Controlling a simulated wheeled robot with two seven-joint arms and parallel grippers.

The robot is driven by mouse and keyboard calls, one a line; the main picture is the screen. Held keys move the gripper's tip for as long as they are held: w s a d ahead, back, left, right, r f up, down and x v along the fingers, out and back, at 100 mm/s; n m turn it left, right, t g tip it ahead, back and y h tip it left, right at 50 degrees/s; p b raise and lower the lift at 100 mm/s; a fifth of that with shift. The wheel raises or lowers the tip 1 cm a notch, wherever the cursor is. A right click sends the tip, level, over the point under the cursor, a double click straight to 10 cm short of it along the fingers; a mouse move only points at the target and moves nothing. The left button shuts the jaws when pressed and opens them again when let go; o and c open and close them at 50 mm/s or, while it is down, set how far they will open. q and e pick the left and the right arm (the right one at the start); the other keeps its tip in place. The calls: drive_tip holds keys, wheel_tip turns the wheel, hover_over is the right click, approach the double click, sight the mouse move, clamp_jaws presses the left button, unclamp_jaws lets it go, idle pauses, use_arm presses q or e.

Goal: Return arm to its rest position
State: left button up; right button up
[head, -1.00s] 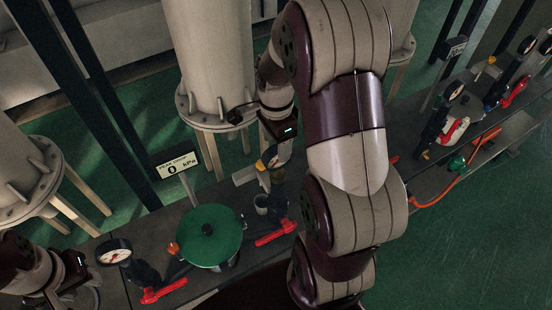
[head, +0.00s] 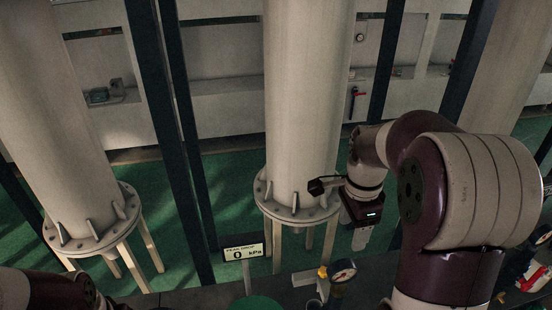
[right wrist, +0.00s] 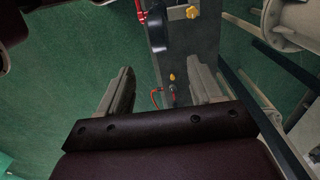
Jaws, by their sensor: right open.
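My right arm comes in from the right of the head view. Its gripper (head: 353,230) points down, with its two pale fingers apart and nothing seen between them. It hangs in front of the middle column, above the back of the bench and above a small round gauge (head: 342,270). In the right wrist view the fingers (right wrist: 160,85) are also spread and empty. A part of my left arm shows at the bottom left corner of the head view. Its fingers are out of view.
The middle column (head: 305,110) stands close to the right gripper. A left column (head: 60,120) and dark posts rise behind the bench (head: 200,297). A green lid (head: 257,303) is cut off below.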

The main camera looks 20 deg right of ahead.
drive_tip(key=s+a+f+n+b, duration=0.2)
drive_tip(key=a+f+n+b, duration=0.2)
drive_tip(key=f, duration=0.5)
drive_tip(key=s+a+f+n+t+b, duration=0.1)
drive_tip(key=a+f+n+b, duration=0.3)
drive_tip(key=f+n+b, duration=0.5)
drive_tip(key=s+a+f+n+b, duration=0.3)
drive_tip(key=f+n+b, duration=0.3)
drive_tip(key=f, duration=0.4)
drive_tip(key=shift+s+a+f+n+b, duration=0.2)
drive_tip(key=shift+a+f+n+b, duration=0.15)
drive_tip(key=shift+b, duration=0.5)
drive_tip(key=shift+a, duration=0.1)
